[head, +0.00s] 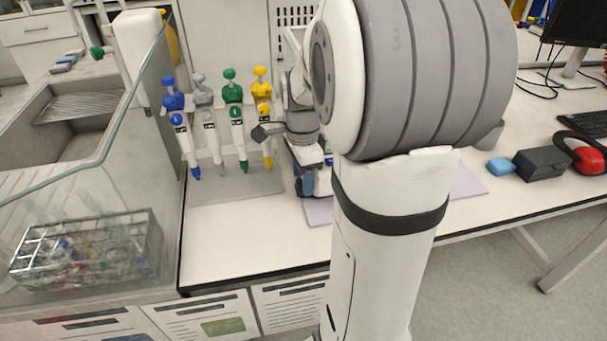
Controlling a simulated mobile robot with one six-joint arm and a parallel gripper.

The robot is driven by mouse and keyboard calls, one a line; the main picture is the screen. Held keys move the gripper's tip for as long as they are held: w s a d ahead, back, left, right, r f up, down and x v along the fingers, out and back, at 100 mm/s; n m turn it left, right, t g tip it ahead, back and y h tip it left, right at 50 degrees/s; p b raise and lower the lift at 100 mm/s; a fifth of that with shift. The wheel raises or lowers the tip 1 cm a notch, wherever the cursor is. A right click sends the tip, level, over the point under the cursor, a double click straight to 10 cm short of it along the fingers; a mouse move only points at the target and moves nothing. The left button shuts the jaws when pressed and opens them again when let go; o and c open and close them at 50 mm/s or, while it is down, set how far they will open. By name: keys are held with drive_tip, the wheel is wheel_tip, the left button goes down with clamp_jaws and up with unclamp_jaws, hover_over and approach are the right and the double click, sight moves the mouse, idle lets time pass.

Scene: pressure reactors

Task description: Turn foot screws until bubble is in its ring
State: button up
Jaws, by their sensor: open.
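My own arm fills the middle of the head view and hides much of the bench behind it. The end of my arm with my gripper (308,184) shows only in part, small and low over the bench, left of my large white arm link. It is open, and I see nothing clearly held in it. The foot screws, the bubble and its ring cannot be made out. The gripper and the arm cover the area where a pale lavender mat (319,212) lies on the bench.
Several pipettes with blue, grey, green and yellow parts (237,134) stand in a rack just left of my gripper. A glass screen (95,160) and a wire basket of tubes (85,255) are at the left.

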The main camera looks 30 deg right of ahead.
wheel_tip(320, 180, up, 8)
drive_tip(key=shift+f+p, duration=0.15)
drive_tip(key=shift+p, duration=0.35)
